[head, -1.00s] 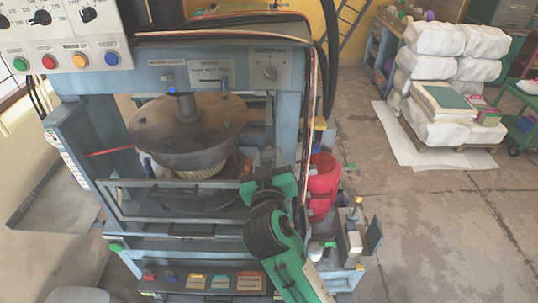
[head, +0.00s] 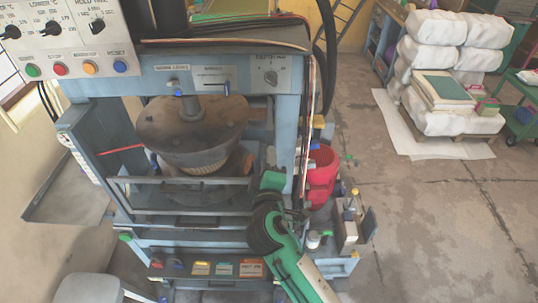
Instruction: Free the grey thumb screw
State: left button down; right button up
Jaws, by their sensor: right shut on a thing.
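The blue-grey press (head: 215,75) stands in front of me, with a round dark upper plate (head: 190,125) above a ribbed ring. My right gripper (head: 273,181) is at the front right corner of the press, beside the red bucket. Its green housing and black wrist hide its fingertips. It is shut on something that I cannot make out. I cannot pick out the grey thumb screw; it may be hidden behind the gripper or too small. My left gripper is not in view.
A grey rail frame (head: 180,181) crosses the front of the press. The red bucket (head: 320,175) and a small box of bottles (head: 350,222) stand close on the right. A control panel (head: 60,40) overhangs at upper left. The floor to the right is clear up to the stacked white sacks (head: 435,60).

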jog(key=n+p, duration=0.1)
jog(key=n, duration=0.6)
jog(key=n+p, duration=0.2)
jog(key=n, duration=0.5)
jog(key=n+p, duration=0.2)
jog(key=n, duration=0.5)
jog(key=shift+d+f, duration=0.1)
jog(key=shift+f, duration=0.2)
jog(key=shift+n, duration=0.3)
jog(key=o, duration=1)
jog(key=s+b, duration=0.5)
jog(key=s, duration=0.9)
